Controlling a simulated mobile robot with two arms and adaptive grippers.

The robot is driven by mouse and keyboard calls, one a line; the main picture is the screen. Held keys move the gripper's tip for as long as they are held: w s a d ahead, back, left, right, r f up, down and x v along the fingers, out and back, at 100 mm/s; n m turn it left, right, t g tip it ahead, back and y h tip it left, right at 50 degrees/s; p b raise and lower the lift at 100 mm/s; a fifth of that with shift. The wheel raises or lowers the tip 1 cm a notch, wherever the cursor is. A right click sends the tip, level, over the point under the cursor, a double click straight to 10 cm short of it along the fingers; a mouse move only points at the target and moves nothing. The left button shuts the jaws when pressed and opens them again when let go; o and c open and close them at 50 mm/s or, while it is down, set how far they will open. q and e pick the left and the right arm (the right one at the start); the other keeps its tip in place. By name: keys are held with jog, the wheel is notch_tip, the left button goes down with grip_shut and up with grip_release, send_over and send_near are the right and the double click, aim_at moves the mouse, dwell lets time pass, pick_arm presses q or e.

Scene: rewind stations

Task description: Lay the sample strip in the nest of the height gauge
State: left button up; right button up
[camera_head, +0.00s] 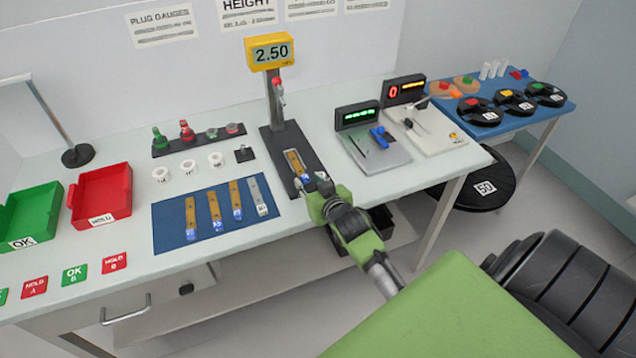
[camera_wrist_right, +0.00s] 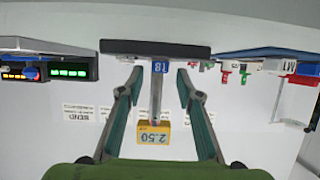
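The height gauge (camera_head: 270,52) has a yellow display reading 2.50 above a black base plate (camera_head: 277,143). A brass-coloured sample strip (camera_head: 293,161) with a blue end lies lengthwise on the base, where the nest is. I cannot tell if it is fully seated. My right gripper (camera_head: 316,180) is at the front end of the base, close to the strip's blue end. In the right wrist view, my right gripper (camera_wrist_right: 160,74) is open, its fingers apart on both sides of a blue tag (camera_wrist_right: 160,67) marked 18, touching nothing visible. My left gripper is not in view.
A blue mat (camera_head: 165,222) holds several other strips left of the gauge. Red (camera_head: 101,196) and green (camera_head: 32,216) trays stand further left. Two instruments with displays (camera_head: 357,115) (camera_head: 404,89) stand close on the right. White rings and coloured plug gauges are behind the mat.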

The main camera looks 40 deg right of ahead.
jog(key=v, duration=1)
jog(key=shift+s+b, duration=0.3)
jog(key=shift+a, duration=0.15)
